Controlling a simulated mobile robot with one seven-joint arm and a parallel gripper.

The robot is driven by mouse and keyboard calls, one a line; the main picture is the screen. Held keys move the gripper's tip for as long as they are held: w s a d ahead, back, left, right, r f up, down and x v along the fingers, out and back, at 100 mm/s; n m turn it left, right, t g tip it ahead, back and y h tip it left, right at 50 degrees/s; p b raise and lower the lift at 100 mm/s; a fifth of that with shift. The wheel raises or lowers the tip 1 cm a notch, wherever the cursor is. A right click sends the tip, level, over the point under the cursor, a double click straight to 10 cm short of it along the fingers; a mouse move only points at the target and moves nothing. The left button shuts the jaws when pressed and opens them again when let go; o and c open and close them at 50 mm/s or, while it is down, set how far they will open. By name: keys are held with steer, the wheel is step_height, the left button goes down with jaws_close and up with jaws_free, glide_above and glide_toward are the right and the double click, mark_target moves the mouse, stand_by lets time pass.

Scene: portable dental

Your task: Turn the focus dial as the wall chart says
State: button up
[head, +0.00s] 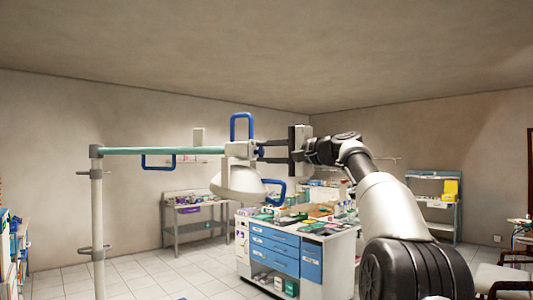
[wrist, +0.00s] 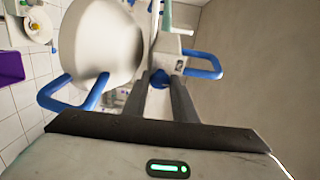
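A white lamp head (head: 237,183) hangs from a teal arm (head: 160,151) on a pale post; its dome also fills the upper left of the wrist view (wrist: 98,45). A small round blue dial (wrist: 159,78) is on the lamp's light housing (wrist: 168,45); a bit of its blue shows in the head view. My gripper (wrist: 162,76) is at the housing, its two dark fingers apart, one on either side of the dial. I cannot tell whether they touch it.
Blue loop handles stand above (head: 241,125) and below right (head: 274,191) of the housing, close to my fingers. A blue-drawered cabinet (head: 275,255) with a cluttered top is behind. A grey side table (head: 190,228) stands at the wall. Floor is open at left centre.

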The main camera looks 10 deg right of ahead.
steer(key=shift+f+n+b, duration=0.15)
steer(key=shift+n+b, duration=0.15)
steer(key=shift+b, duration=0.1)
steer(key=shift+f+n+t+y+b, duration=0.25)
steer(key=shift+n+y+b, duration=0.25)
steer(key=shift+n+b, duration=0.45)
steer(key=n+b, duration=0.2)
steer(key=n, duration=0.1)
steer(key=shift+d+t+y, duration=0.1)
steer(key=shift+t+y, duration=0.25)
steer(key=shift+y, duration=0.05)
steer(key=shift+w+r+n+y+b, duration=0.15)
steer(key=shift+n+y+b, duration=0.4)
steer(key=shift+n, duration=1)
steer(key=shift+y, duration=0.25)
steer(key=o, duration=1)
